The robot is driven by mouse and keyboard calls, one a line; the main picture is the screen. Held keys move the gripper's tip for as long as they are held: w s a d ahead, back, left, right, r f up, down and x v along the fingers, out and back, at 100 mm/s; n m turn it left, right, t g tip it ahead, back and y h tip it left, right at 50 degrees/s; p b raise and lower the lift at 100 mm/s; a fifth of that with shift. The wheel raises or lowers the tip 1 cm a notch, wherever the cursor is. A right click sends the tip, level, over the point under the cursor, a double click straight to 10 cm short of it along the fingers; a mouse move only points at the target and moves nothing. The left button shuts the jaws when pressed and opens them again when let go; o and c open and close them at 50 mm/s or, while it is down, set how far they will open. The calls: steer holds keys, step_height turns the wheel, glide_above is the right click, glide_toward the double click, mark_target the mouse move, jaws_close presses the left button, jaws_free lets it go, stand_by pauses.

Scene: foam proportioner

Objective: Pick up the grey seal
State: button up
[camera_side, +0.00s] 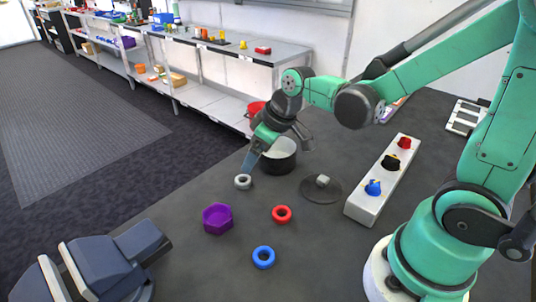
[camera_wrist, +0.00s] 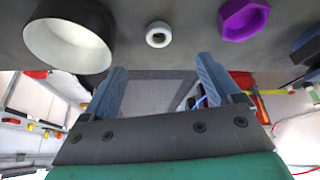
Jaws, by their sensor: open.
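The grey seal (camera_side: 243,181) is a small pale ring lying flat on the dark work surface, in front of and left of a dark pot. It also shows in the wrist view (camera_wrist: 149,40), upper middle, beyond the fingertips. My gripper (camera_side: 250,167) is close above the seal in the side view, its blue-grey finger tilted down toward it. In the wrist view the two fingers of my gripper (camera_wrist: 161,66) are spread wide, with nothing between them. The seal looks roughly in line with the gap. Whether a finger touches the seal cannot be told.
A dark pot (camera_side: 280,163) with a pale inside stands just behind. A purple hexagonal piece (camera_side: 217,218), a red ring (camera_side: 282,214) and a blue ring (camera_side: 263,257) lie nearby. A round dark lid (camera_side: 320,194) and a white block (camera_side: 368,203) with coloured knobs sit right.

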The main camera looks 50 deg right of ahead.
mark_target(244, 179)
steer(key=f, duration=0.1)
steer(key=w+f, duration=0.1)
steer(key=f, duration=0.1)
steer(key=shift+w+d+n, duration=0.1)
steer(key=shift+w+n, duration=0.05)
steer(key=shift+n, duration=0.25)
steer(key=shift+x, duration=2.65)
jaws_close()
steer(key=shift+r, duration=0.1)
